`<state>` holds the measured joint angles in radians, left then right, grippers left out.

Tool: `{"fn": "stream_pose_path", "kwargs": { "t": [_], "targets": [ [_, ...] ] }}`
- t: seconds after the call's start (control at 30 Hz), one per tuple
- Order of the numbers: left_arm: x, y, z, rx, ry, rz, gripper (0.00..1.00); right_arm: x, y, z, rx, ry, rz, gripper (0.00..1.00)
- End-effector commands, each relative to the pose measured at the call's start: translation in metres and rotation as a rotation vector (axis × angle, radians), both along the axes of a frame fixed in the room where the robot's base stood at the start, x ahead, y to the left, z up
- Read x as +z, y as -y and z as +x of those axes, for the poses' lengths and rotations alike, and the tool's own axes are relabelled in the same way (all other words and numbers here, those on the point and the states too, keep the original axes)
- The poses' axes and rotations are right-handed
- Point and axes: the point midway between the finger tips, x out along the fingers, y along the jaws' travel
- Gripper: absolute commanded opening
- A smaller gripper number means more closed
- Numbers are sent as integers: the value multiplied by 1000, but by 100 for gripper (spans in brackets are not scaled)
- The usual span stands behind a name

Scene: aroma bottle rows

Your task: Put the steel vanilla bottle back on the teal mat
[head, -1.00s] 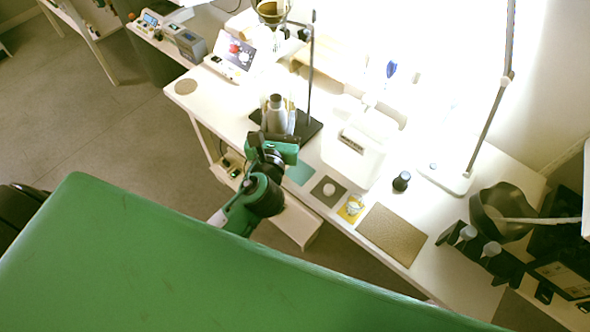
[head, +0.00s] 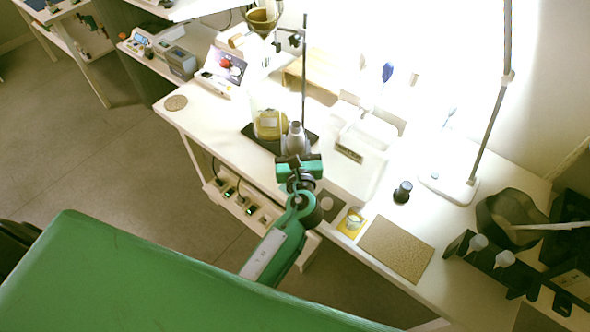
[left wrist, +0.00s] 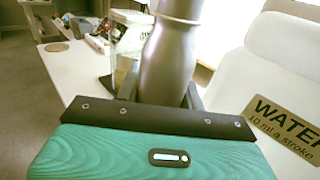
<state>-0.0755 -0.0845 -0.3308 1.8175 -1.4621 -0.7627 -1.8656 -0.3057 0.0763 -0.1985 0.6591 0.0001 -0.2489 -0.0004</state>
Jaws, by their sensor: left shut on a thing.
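The steel vanilla bottle (head: 294,140) is upright between the fingers of my left gripper (head: 296,157), which is shut on it. In the left wrist view the grey bottle (left wrist: 170,58) rises from the jaws of the left gripper (left wrist: 165,100), its top cut off by the frame. The bottle's base is hidden behind the gripper, so I cannot tell whether it touches anything. The teal mat does not show clearly; my left gripper and arm cover that part of the table. My right gripper is not in view.
The white water container (head: 358,160) stands close right of the bottle. A glass jar (head: 268,118) and a stand with a dark base (head: 262,140) are behind it.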

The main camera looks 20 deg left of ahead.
Motion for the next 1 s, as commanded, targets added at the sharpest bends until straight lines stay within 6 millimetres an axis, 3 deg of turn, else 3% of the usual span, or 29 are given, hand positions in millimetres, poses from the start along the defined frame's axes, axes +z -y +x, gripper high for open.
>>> {"fn": "stream_pose_path", "kwargs": {
  "t": [0.03, 0.13, 0.3, 0.6, 1.0],
  "targets": [
    [-16, 0, 0, -1, -3, 4, 10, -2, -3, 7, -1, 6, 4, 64],
    [-37, 0, 0, -1, -2, 4, 10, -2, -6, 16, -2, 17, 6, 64],
    [-54, 0, 0, 0, 1, 0, 10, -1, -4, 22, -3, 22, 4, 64],
    [-93, 0, 0, -2, 0, 2, 10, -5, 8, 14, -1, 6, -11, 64],
    [-100, 0, 0, -1, 2, 0, 10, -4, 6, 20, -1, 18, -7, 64]
  ]
}}
